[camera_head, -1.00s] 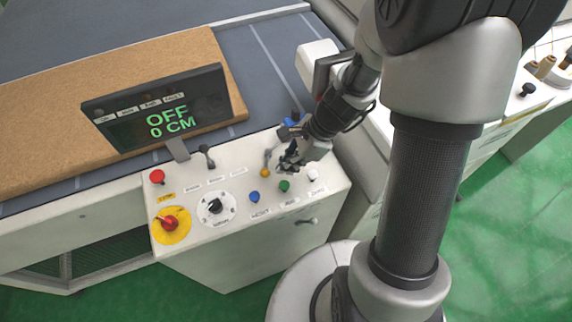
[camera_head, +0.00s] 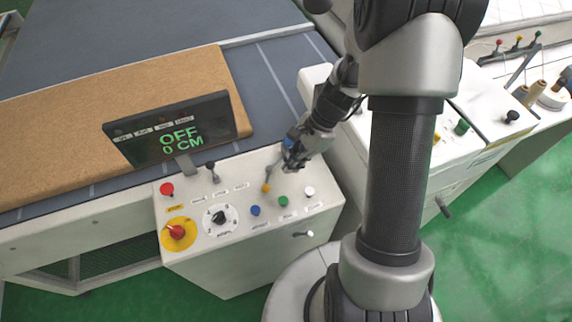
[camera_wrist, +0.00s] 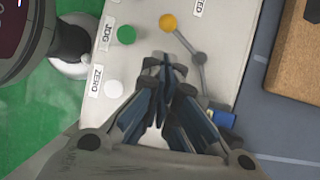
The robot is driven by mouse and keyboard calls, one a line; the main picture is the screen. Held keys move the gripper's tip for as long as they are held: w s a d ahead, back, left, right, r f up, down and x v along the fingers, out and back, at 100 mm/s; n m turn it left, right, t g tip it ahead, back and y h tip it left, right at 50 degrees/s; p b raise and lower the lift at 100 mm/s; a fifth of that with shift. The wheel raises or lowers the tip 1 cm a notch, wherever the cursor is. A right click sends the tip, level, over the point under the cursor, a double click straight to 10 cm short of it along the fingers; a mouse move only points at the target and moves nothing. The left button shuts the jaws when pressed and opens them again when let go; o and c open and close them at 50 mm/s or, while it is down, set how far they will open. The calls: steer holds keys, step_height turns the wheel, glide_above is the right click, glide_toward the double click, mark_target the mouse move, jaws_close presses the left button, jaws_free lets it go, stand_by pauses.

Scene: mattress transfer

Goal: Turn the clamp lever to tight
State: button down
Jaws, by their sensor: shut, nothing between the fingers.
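A grey lever with a yellow ball tip (camera_head: 266,188) stands on the white control panel (camera_head: 237,220). In the wrist view its yellow ball (camera_wrist: 168,22) is at the top, with a thin rod running to a grey joint. I take it as the clamp lever; its own label is unreadable. My gripper (camera_head: 290,166) is shut and empty over the right back of the panel, just right of this lever. In the wrist view my gripper's fingertips (camera_wrist: 165,68) are together, below the yellow ball and apart from it. The fingers may hide part of the lever's base.
Green (camera_head: 283,201), blue (camera_head: 255,211) and white (camera_head: 310,190) buttons are in front of my gripper. The display (camera_head: 175,130) reads OFF, 0 CM. A blue part (camera_wrist: 222,117) is close by.

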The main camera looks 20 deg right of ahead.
mark_target(277, 190)
steer(key=b+x, duration=0.2)
steer(key=x, duration=0.5)
steer(key=shift+f, duration=0.3)
steer(key=shift+a, duration=0.1)
steer(key=shift+s+a+m+t+b, duration=0.1)
steer(key=shift+a+m+t+b, duration=0.2)
steer(key=shift+a+m+b, duration=0.4)
steer(key=shift+a, duration=0.25)
steer(key=shift+d+r, duration=0.1)
